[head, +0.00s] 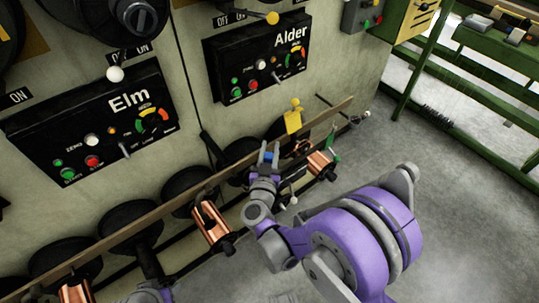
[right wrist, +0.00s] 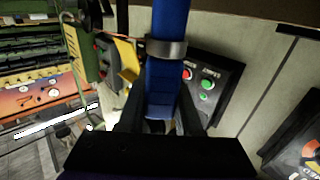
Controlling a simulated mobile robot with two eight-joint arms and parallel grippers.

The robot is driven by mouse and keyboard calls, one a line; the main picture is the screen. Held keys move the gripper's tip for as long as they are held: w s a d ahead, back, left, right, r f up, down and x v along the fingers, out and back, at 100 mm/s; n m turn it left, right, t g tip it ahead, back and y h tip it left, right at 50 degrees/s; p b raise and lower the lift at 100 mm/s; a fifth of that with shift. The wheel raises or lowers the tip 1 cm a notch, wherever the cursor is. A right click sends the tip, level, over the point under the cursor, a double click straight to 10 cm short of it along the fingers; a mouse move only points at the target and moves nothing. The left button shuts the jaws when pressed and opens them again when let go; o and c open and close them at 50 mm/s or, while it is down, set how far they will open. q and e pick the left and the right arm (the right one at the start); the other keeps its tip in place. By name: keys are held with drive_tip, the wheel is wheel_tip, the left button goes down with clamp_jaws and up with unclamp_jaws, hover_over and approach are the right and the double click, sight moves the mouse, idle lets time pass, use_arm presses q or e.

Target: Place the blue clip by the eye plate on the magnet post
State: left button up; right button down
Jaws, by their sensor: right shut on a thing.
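The blue clip (head: 270,157) is held upright in my right gripper (head: 267,165), beside the long wooden rail. In the right wrist view the clip (right wrist: 168,75) rises large between the two dark fingers (right wrist: 160,122), with a metal band around it. The fingers are shut on its lower part. A yellow tag or clip (head: 293,122) is just beyond, up and right; it also shows left of the blue clip in the right wrist view (right wrist: 126,60). I cannot clearly single out the eye plate or the magnet post. My left gripper's jaws are not seen.
The wooden rail (head: 340,108) runs along the wall, with copper spools (head: 213,228) and black discs (head: 130,226) near it. A green clip (head: 333,143) is at right. The Elm panel (head: 97,127) and Alder panel (head: 262,62) are on the wall.

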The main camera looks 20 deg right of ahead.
drive_tip(key=shift+f, duration=1.05)
drive_tip(key=shift+f+b, duration=0.2)
drive_tip(key=shift+b, duration=0.15)
drive_tip(key=c, duration=0.6)
unclamp_jaws()
drive_tip(key=shift+r, duration=0.1)
